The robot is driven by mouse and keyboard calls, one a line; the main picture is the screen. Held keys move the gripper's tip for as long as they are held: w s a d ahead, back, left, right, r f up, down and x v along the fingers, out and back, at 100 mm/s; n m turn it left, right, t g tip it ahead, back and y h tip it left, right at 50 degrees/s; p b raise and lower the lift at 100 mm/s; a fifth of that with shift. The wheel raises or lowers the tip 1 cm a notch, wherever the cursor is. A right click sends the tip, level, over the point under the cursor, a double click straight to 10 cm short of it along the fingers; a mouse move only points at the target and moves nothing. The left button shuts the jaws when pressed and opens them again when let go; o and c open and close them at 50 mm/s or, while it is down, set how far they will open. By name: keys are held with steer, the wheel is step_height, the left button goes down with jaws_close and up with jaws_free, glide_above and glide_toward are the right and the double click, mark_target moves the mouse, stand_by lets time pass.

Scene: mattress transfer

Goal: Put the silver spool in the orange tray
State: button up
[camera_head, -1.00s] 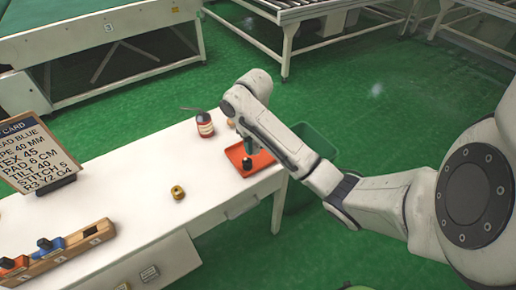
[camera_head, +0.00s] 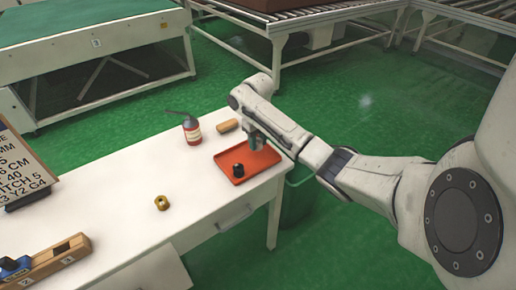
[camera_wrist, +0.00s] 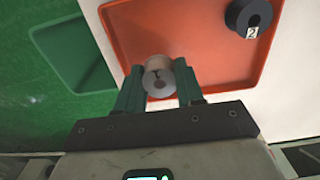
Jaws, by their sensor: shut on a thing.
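The silver spool (camera_wrist: 157,83) is between the green fingers of my gripper (camera_wrist: 160,92) in the wrist view, with its round end facing the camera. My gripper is shut on it. The orange tray (camera_head: 262,161) lies at the table's far right corner in the head view, and its floor also shows behind the spool in the wrist view (camera_wrist: 215,62). My gripper in the head view (camera_head: 255,146) is over the tray's right part. Whether the spool touches the tray floor cannot be told. The spool is not clear in the head view.
A black spool (camera_head: 238,171) stands in the tray, left of my gripper. A red oil can (camera_head: 192,131) and a brown block (camera_head: 227,125) are behind the tray. A brass spool (camera_head: 162,203) stands mid-table. A green bin (camera_head: 298,200) is beside the table.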

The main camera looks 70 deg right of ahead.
mark_target(258, 154)
steer(key=shift+d+f, duration=0.1)
steer(key=shift+f, duration=1.45)
steer(key=shift+f, duration=0.1)
steer(key=o, duration=1)
